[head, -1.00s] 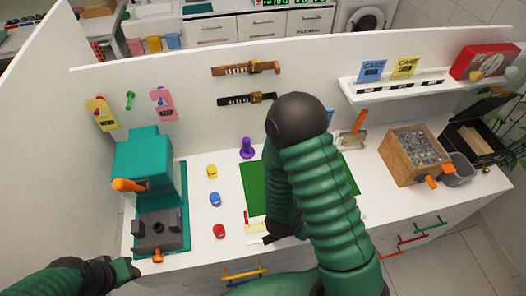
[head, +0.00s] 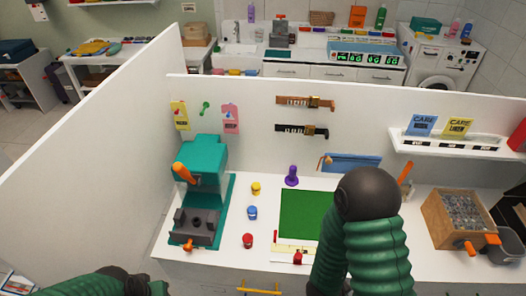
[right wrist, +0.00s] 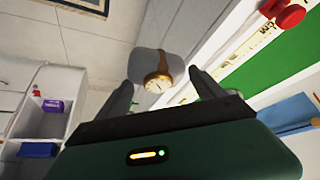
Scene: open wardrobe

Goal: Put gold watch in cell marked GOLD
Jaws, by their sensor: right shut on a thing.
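The gold watch (right wrist: 156,80) has a round pale dial and a brown strap. It shows in the right wrist view around a grey cushion-like piece (right wrist: 150,62), between the fingertips of my right gripper (right wrist: 162,88), which is shut on it. In the head view my green right forearm hides this gripper and the watch. My left gripper (head: 138,281) is partly in the head view at the bottom left edge; its fingers cannot be made out. I cannot pick out a cell marked GOLD in either view.
A teal press (head: 200,165) stands on the left of the white worktop. Red, blue and yellow small pieces, a purple stand (head: 291,176) and a green mat (head: 308,215) lie right of it. A wooden box (head: 453,218) stands right. Two straps (head: 303,130) hang on the back panel.

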